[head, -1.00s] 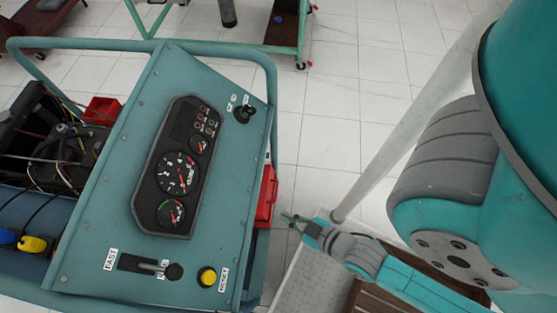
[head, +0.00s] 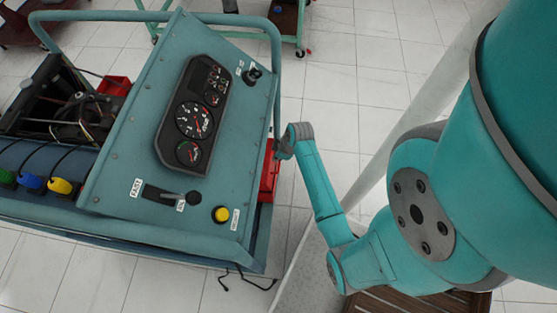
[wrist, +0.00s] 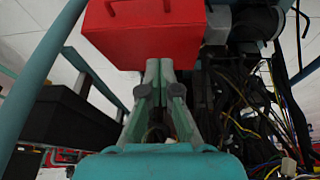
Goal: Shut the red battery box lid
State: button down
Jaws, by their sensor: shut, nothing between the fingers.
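A red box (head: 268,175) shows in part beyond the right edge of the teal control panel in the head view. In the wrist view a red box-like part with handle-like bits (wrist: 145,40) fills the top middle. I cannot tell which of its faces is the lid, or how far the lid stands open. My gripper (wrist: 159,64) is shut and empty, its tips at the lower edge of the red part; I cannot tell whether they touch it. In the head view my gripper (head: 284,151) is beside the red box, partly hidden by my wrist.
The teal panel (head: 140,135) with gauges and its tube frame (head: 277,75) stand left of my arm. Loose wires (wrist: 265,115) hang right of my fingers. A black box (wrist: 70,115) is at left. Another red part (head: 115,86) lies behind the panel.

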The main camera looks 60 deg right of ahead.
jog(key=d+r+y, duration=0.1)
jog(key=d, duration=0.3)
send_over(279, 164)
notch_tip(279, 164, down, 11)
jog(key=shift+w+f+n+g, duration=0.1)
jog(key=shift+f+n+g, duration=0.2)
jog(key=shift+f, duration=0.55)
